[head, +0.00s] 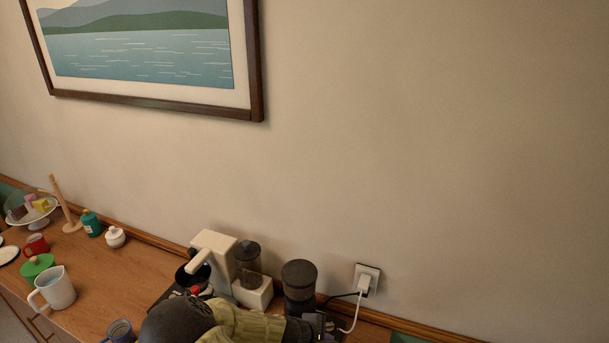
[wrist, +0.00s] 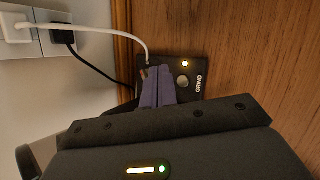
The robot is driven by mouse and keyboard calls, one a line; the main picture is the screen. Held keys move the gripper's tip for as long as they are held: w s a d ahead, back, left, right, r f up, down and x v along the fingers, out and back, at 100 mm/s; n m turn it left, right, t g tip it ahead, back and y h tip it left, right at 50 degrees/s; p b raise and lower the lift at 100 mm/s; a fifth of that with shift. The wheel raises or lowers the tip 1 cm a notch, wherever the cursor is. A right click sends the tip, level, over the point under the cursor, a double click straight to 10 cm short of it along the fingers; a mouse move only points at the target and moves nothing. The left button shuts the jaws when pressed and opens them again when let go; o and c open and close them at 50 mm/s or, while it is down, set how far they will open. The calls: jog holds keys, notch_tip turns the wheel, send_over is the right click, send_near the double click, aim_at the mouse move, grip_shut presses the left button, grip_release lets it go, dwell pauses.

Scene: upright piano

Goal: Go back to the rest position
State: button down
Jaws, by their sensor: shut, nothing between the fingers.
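My gripper (wrist: 150,74) is shut and empty in the wrist view, its two fingers together in front of a black panel (wrist: 192,84) marked GRIND. The panel has a round silver button and a lit amber light. The fingertips are close to the panel; I cannot tell whether they touch it. In the head view my arm reaches along the bottom edge, and its end is at the foot of a dark grinder (head: 299,280), hiding its lower part. The fingers themselves are not clear there.
A white coffee machine (head: 216,258) and a second grinder (head: 250,272) stand left of the dark grinder. A wall outlet (head: 368,280) holds plugs with a white and a black cord. A jug (head: 57,290) and several other items stand on the wooden counter at left.

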jog(key=s+d+r+m+g+y+b, duration=0.1)
jog(key=s+d+r+m+y+b, duration=0.1)
jog(key=s+r+m, duration=0.5)
jog(key=s+d+r+m+g+y+b, duration=0.1)
jog(key=s+d+r+m+y+b, duration=0.1)
jog(key=s+d+r+m+y, duration=0.2)
jog(key=s+d+r+m, duration=0.3)
jog(key=r+m, duration=0.1)
jog(key=r, duration=0.2)
jog(key=shift+r, duration=0.2)
